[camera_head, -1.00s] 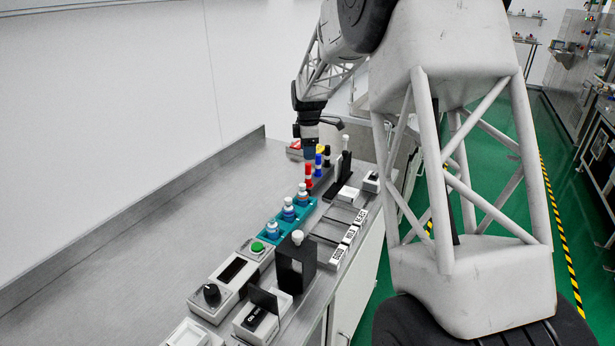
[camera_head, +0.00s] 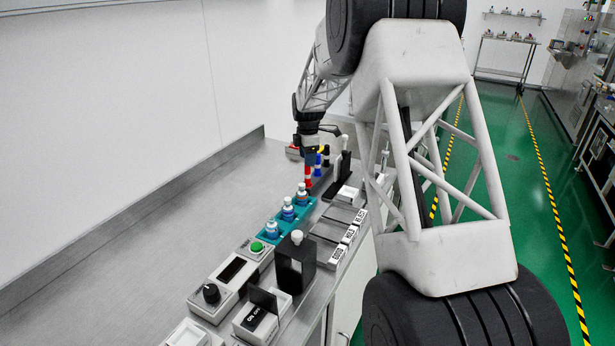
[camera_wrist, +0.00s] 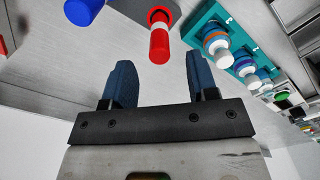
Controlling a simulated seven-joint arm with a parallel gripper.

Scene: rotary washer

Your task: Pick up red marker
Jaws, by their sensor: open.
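The red marker (camera_head: 308,174) stands upright at the near end of the marker row on the steel bench. In the wrist view the red marker (camera_wrist: 159,42) shows as a red cylinder with a white band, just beyond and between the fingertips. My gripper (camera_head: 309,160) is over the near end of the row. In the wrist view my gripper (camera_wrist: 155,70) has its two blue fingers spread with nothing between them. The fingers do not touch the marker there.
A blue marker (camera_head: 318,165) stands just behind the red one. A teal rack (camera_head: 284,225) with capped bottles is close in front. Black-and-white labelled trays (camera_head: 338,238) lie to the right. The bench's left side (camera_head: 190,215) is clear.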

